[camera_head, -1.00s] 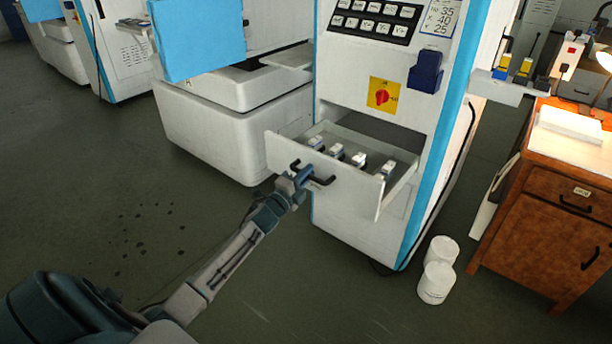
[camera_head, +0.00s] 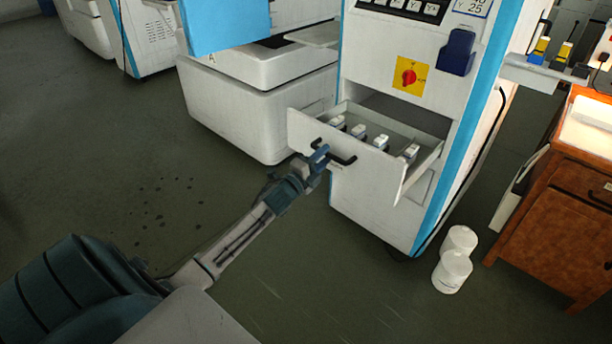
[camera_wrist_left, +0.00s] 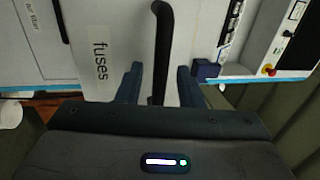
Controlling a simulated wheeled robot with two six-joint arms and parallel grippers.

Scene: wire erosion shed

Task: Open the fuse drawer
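The fuse drawer (camera_head: 365,165) is pulled out of the white and blue cabinet, with several small fuse blocks (camera_head: 382,142) showing inside. Its front carries a black bar handle (camera_head: 342,159). In the left wrist view, a label reading "fuses" (camera_wrist_left: 100,60) is beside the handle (camera_wrist_left: 160,50). My left gripper (camera_head: 320,158) is at the handle's left part. In the left wrist view its two fingers (camera_wrist_left: 159,86) stand on either side of the bar, with gaps showing between them and it. My right gripper is not in view.
A red and yellow rotary switch (camera_head: 409,75) and a blue holder (camera_head: 457,52) are on the cabinet above the drawer. Two white tubs (camera_head: 453,270) stand on the floor to the right, near a wooden cabinet (camera_head: 555,215). The floor at left is clear.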

